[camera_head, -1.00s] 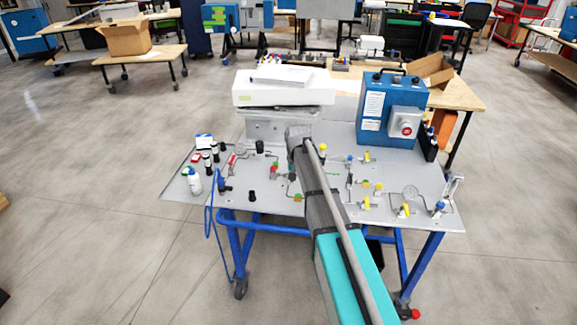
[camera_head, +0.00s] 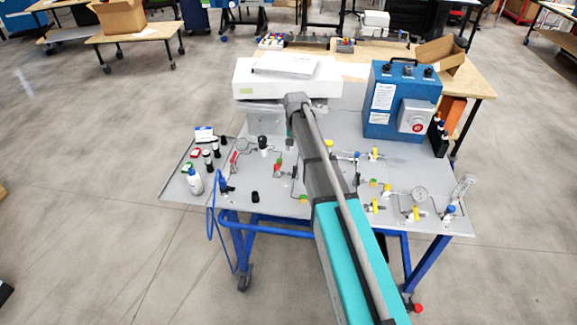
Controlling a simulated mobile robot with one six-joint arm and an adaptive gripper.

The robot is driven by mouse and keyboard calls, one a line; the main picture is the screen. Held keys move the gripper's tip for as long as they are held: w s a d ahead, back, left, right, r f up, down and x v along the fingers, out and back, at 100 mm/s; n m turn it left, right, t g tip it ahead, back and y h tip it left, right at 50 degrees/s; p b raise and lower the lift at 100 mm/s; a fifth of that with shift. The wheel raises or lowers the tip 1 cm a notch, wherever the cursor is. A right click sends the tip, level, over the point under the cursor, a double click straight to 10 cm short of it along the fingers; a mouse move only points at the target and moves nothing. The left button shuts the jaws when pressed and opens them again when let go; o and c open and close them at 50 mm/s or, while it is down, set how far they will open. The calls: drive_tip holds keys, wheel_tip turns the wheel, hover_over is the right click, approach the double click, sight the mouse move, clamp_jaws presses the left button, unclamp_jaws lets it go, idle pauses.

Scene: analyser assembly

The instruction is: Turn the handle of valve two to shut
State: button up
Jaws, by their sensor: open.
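Several small valves with coloured handles sit on the grey panel (camera_head: 265,214) of a blue-framed cart. Yellow handles show at the right (camera_head: 375,153), at the right front (camera_head: 416,213) and near the middle (camera_head: 303,199). A red handle (camera_head: 233,160) stands at the left and a blue one (camera_head: 450,210) at the right front edge. I cannot read any label, so I cannot tell which is valve two. My arm reaches over the middle of the panel and covers part of it. My gripper is hidden behind the arm.
A blue box with a red knob (camera_head: 404,95) stands at the back right, and a white instrument (camera_head: 275,85) at the back left. A white bottle (camera_head: 195,182) and several dark-capped vials stand at the left. A blue hose (camera_head: 211,225) hangs off the front left edge.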

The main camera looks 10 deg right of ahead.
sight(294, 174)
drive_tip(key=shift+w+d, duration=0.15)
drive_tip(key=shift+w, duration=0.3)
drive_tip(key=shift+f, duration=0.1)
wheel_tip(294, 174, down, 14)
drive_tip(key=b, duration=1.3)
drive_tip(key=shift+r+b, duration=0.25)
drive_tip(key=shift+b, duration=0.1)
drive_tip(key=shift+c, duration=0.3)
clamp_jaws()
